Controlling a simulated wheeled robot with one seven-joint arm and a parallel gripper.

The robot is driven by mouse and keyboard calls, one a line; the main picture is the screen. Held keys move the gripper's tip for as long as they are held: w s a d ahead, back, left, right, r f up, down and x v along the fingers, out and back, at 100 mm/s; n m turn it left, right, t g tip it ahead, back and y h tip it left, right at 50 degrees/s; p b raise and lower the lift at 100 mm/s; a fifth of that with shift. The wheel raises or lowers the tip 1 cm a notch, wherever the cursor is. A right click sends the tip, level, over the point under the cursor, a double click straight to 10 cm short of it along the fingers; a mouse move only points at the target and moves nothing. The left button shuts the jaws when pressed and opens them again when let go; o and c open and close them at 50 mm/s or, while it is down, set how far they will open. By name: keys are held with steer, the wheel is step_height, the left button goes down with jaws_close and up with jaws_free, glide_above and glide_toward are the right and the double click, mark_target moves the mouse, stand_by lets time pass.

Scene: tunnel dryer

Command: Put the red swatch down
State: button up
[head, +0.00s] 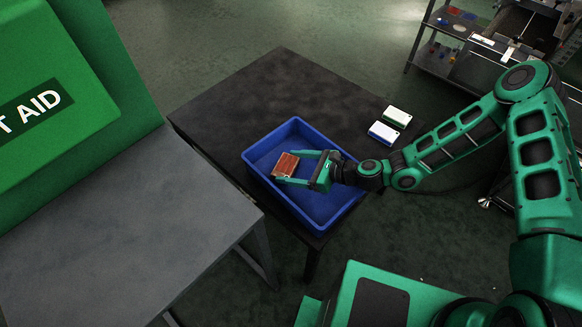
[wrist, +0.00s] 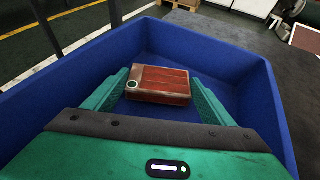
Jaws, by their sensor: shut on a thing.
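The red swatch (head: 286,165) is a small red-brown block with a pale edge and a round mark near one corner. It shows between the green fingers in the wrist view (wrist: 160,84). My gripper (head: 287,169) is shut on it, with a finger on either side. The swatch is over the inside of a blue bin (head: 335,215), whose walls surround it in the wrist view (wrist: 75,75). I cannot tell whether the swatch touches the bin floor.
The bin stands on a dark table (head: 240,95). A green-edged swatch (head: 397,116) and a blue-edged swatch (head: 383,133) lie right of the bin. A grey table (head: 130,220) and a green first-aid cabinet (head: 60,95) are at left. The dark table's far part is clear.

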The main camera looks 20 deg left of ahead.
steer(key=shift+f, duration=0.55)
steer(key=o, duration=1.1)
steer(key=shift+c, duration=0.2)
steer(key=v, duration=0.7)
steer(key=shift+d+r, duration=0.15)
steer(key=shift+d, duration=0.05)
